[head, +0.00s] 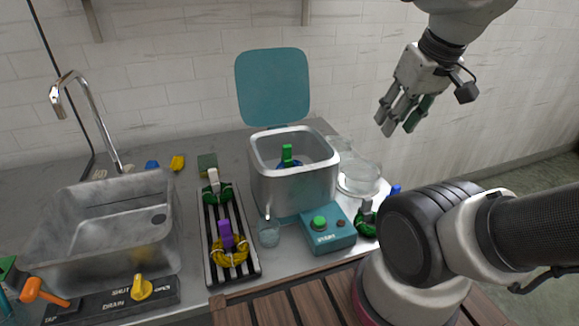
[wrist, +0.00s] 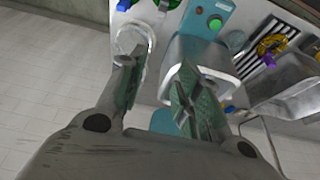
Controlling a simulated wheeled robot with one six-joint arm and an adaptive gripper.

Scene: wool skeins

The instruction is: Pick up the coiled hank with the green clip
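The coiled hank (head: 283,165) is blue with an upright green clip (head: 287,153). It sits inside the open steel tub (head: 292,190), with its lower part hidden by the front wall.
The tub's teal lid (head: 273,87) stands open behind it. A START box (head: 328,232) and glass beaker (head: 269,233) stand in front. Glass dishes (head: 358,177) and a green hank (head: 366,222) are to the right. A striped rack (head: 213,262) with two hanks and a sink (head: 105,225) lie left.

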